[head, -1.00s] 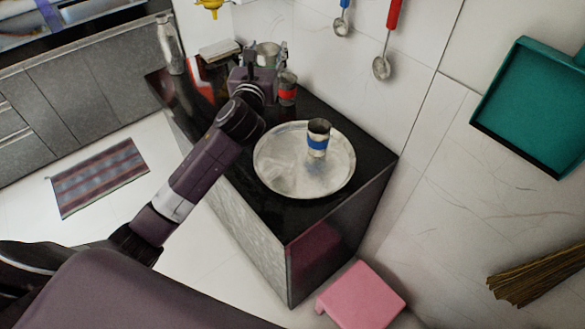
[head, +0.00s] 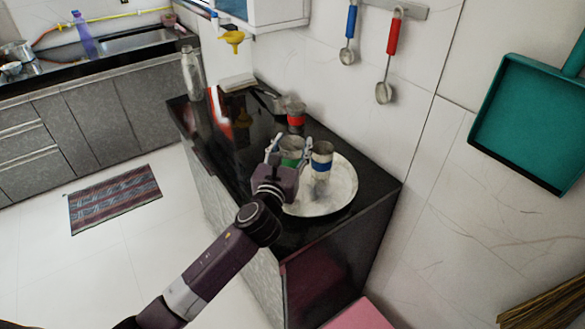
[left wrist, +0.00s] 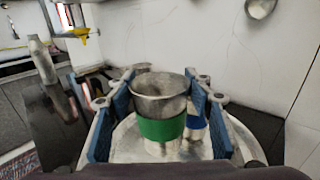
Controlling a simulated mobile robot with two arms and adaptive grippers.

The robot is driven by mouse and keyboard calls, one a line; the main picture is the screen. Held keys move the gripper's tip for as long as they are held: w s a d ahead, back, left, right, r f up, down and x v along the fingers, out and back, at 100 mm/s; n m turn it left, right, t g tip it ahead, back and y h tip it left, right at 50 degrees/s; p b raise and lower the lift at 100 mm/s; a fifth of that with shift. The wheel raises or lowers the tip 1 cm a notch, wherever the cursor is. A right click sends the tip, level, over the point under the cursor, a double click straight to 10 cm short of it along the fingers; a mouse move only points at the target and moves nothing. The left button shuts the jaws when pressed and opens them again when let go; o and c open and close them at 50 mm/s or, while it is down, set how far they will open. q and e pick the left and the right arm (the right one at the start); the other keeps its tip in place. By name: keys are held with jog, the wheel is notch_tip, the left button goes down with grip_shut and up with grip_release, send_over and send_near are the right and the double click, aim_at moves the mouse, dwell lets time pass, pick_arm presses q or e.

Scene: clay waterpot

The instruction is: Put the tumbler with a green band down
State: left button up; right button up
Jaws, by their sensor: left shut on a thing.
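The tumbler with a green band (left wrist: 160,112) is a metal cup, upright between the blue-padded fingers of my left gripper (left wrist: 160,115). In the head view my left gripper (head: 288,158) is shut on this tumbler (head: 291,152) over the left part of the round metal tray (head: 341,196). I cannot tell whether its base touches the tray. A tumbler with a blue band (head: 321,164) stands on the tray just to its right, and it shows partly hidden behind the green-banded one in the left wrist view (left wrist: 197,130). My right gripper is not in view.
A tumbler with a red band (head: 296,117) stands on the black counter (head: 235,135) behind the tray. A metal bottle (head: 192,74) stands at the counter's far left. Ladles hang on the wall behind. The tray's front right part is bare.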

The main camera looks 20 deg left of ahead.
aim_at(292, 164)
pick_arm(q)
notch_tip(292, 164, down, 2)
jog(key=shift+f, duration=0.1)
notch_tip(292, 164, down, 4)
jog(key=shift+f+b, duration=0.15)
jog(key=shift+b, duration=0.8)
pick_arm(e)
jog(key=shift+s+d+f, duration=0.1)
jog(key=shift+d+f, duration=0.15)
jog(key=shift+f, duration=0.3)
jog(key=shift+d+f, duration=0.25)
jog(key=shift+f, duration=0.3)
pick_arm(q)
jog(key=shift+f, duration=0.15)
jog(key=o, duration=1.5)
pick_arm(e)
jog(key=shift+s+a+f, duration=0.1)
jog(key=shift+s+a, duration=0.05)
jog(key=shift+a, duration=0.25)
